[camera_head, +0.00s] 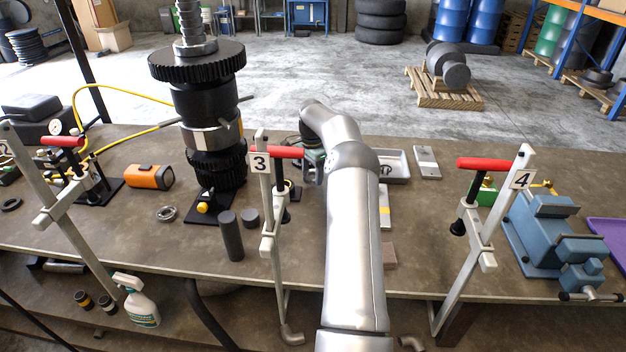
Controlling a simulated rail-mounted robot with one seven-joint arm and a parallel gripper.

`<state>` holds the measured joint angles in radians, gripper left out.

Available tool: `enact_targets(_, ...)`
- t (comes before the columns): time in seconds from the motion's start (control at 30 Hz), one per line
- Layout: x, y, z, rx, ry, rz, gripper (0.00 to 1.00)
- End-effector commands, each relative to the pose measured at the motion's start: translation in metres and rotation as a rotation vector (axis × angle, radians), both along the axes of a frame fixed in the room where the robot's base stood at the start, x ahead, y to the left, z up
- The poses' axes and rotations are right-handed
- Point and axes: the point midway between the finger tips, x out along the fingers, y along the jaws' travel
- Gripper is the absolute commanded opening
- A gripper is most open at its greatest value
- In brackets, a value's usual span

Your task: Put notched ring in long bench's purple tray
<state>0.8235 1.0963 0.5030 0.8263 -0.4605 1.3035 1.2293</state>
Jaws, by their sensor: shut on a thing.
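My gripper (312,167) is low over the long bench, behind the upright of clamp 3 and left of my forearm. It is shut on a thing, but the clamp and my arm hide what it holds. I cannot make out a notched ring in its jaws. A small silver ring (167,213) lies on the bench (420,220) at the left, and a dark ring (11,204) lies at the far left. I cannot tell whether either is notched. The purple tray (608,238) is at the bench's right end, cut off by the picture edge.
Clamp 3 (268,210) and clamp 4 (487,220) rise at the front edge. A blue vise (550,240) stands left of the purple tray. A grey tray (397,168) sits behind my arm. A tall gear stack (205,110) stands left.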

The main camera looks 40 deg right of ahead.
Motion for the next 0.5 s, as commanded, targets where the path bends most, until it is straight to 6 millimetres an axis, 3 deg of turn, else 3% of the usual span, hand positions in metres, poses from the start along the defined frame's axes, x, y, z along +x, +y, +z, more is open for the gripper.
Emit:
enact_targets(0.3,0.000,-0.005,-0.035,0.001,0.001,0.001,0.30)
enact_targets(0.5,0.000,-0.005,-0.036,-0.001,-0.001,0.000,0.30)
